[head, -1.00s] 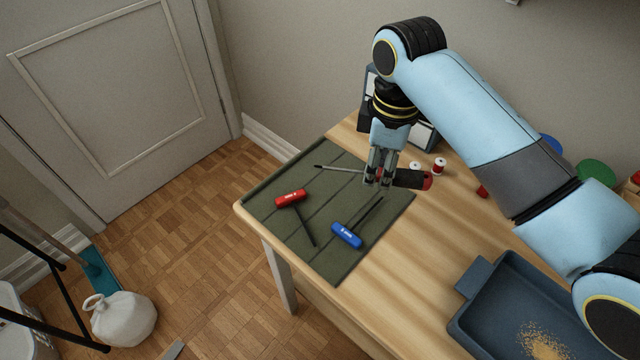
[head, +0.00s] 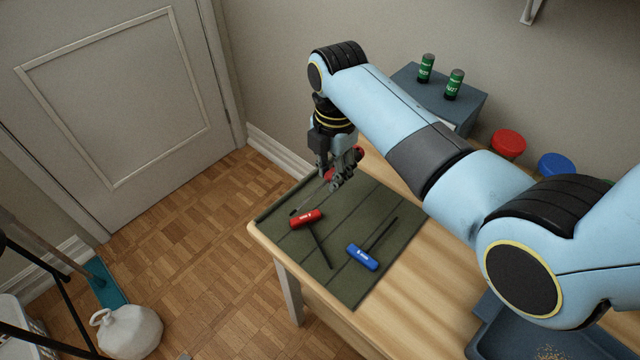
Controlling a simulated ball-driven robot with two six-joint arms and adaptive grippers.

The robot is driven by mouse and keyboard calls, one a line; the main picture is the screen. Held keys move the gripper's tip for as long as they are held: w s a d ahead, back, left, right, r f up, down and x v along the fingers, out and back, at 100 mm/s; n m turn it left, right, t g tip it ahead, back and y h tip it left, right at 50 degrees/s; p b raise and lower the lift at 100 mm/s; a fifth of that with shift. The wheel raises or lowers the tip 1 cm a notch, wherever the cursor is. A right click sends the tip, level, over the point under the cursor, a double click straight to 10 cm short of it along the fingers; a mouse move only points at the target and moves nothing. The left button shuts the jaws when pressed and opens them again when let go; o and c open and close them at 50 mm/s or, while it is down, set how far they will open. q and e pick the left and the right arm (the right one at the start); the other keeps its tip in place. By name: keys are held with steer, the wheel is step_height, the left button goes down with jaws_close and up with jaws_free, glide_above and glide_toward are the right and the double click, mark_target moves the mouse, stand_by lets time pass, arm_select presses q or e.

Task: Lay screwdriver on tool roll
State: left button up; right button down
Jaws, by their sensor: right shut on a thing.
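The screwdriver (head: 309,201) has a thin dark shaft and a black and red handle. My right gripper (head: 342,184) is shut on its handle, over the far part of the green tool roll (head: 385,205). The fingers hide much of the handle. The shaft points down-left toward the roll's left edge; I cannot tell whether it touches the cloth. The tool roll lies spread flat on the desk's left end. My left gripper is not in view.
A red-handled tool (head: 306,219) and a blue-handled tool (head: 363,257) lie on the near part of the roll. A grey-blue box (head: 440,92) with two green cans stands behind my arm. A blue tray (head: 490,335) is at lower right. The desk's front edge is clear.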

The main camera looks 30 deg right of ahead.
mark_target(318, 193)
steer(key=w, duration=0.1)
steer(key=w+a+f, duration=0.1)
steer(key=f, duration=0.1)
steer(key=shift+w+a+b, duration=0.25)
steer(key=shift+w+b, duration=0.05)
steer(key=shift+w, duration=0.1)
steer(key=shift+f+b, duration=0.35)
steer(key=shift+f, duration=1.65)
steer(key=shift+f, duration=0.1)
steer(key=c, duration=1.1)
jaws_free()
